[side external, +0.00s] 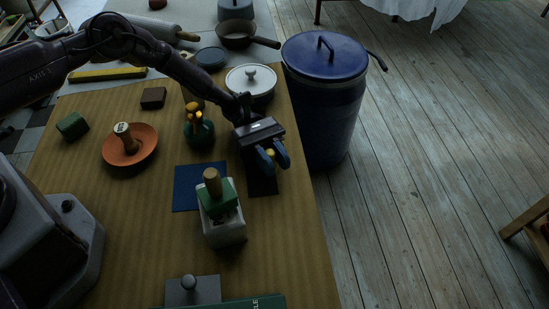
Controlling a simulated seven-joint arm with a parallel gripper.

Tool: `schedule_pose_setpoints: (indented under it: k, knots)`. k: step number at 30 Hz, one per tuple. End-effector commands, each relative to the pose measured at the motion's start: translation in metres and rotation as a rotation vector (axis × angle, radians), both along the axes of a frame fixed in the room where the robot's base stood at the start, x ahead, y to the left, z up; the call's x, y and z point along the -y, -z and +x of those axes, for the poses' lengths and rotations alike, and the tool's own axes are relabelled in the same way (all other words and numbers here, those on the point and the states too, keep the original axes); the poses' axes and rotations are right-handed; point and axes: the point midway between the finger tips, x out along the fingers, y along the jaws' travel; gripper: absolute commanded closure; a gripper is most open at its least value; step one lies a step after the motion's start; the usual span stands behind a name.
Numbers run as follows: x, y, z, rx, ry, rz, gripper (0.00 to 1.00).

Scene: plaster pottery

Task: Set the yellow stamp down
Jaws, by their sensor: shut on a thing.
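My gripper (272,158) is above the right edge of the wooden table, its blue fingers pointing toward the camera side. It is shut on the yellow stamp (270,153), of which only a small yellow part shows between the fingers. The rest of the stamp is hidden. Below the gripper lies a dark square mat (263,187), partly covered by the fingers. I cannot tell whether the stamp touches it. A blue square mat (185,188) lies to its left.
A pale block with a green, wooden-handled piece (212,185) stands just in front. A terracotta dish (146,152) holds a wooden-handled stamp. A green lamp-like object (200,133), a white lidded pot (250,80) and a tall blue bin (325,110) stand near the arm.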

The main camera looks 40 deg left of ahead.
Motion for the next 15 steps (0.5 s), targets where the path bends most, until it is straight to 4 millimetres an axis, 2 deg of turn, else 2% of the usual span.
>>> schedule_pose_setpoints:
  k: [4,5,6,8,15]
  knots:
    - [0.0,0.0036,0.0,0.0,0.0,0.0,0.99]
    - [0.0001,0.0035,0.0,0.0,0.0,0.0,0.72]
    - [0.0001,0.0032,-0.0001,0.0,0.0,0.0,0.63]
    - [0.0,0.0031,0.0,0.0,0.0,0.0,0.51]
    - [0.0,0.0027,0.0001,0.0,0.0,0.0,0.51]
